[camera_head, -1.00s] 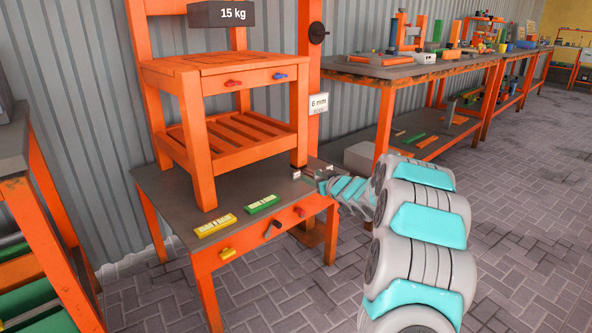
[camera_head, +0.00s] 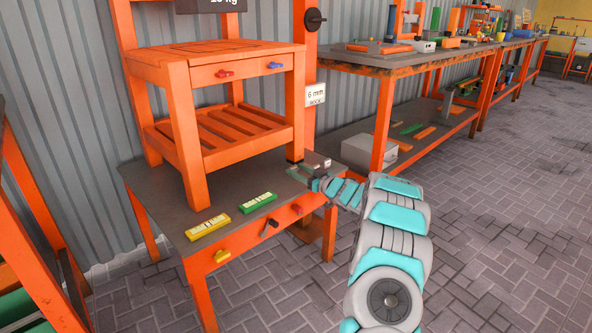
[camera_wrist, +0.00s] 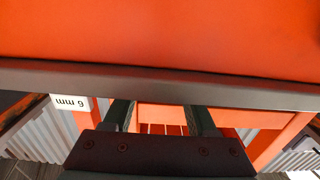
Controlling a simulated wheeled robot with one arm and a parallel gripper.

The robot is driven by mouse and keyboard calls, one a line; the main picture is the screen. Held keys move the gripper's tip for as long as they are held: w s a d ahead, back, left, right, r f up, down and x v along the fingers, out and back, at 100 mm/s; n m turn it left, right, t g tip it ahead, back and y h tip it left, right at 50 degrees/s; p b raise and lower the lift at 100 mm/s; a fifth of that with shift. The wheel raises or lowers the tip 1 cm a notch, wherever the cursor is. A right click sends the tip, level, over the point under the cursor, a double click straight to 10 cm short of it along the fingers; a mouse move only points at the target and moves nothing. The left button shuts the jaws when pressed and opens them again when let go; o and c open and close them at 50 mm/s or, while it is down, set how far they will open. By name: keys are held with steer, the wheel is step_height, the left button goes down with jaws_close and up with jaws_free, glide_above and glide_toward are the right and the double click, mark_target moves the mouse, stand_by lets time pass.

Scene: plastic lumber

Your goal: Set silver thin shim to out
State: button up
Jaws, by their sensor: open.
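An orange press frame (camera_head: 183,135) stands on a grey-topped orange table (camera_head: 165,209). A sign reading 6 mm (camera_head: 315,95) is on its right post; it shows upside down in the wrist view (camera_wrist: 72,103). My gripper (camera_head: 300,172) is low over the table's right rear corner, beside the frame's right leg. Small grey blocks (camera_head: 317,160) lie just behind it. I cannot tell whether one is the silver thin shim. In the wrist view my gripper (camera_wrist: 160,106) has its two dark fingers apart, with orange slats behind and nothing visible held between them.
A yellow block (camera_head: 207,227) and a green block (camera_head: 258,201) lie on the table's front. Red (camera_head: 225,73) and blue (camera_head: 275,65) knobs are on the frame. A long workbench (camera_head: 400,61) stands behind right.

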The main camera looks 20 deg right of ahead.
steer(key=shift+w+a, duration=0.25)
steer(key=shift+w, duration=0.45)
jaws_close()
stand_by(1.0)
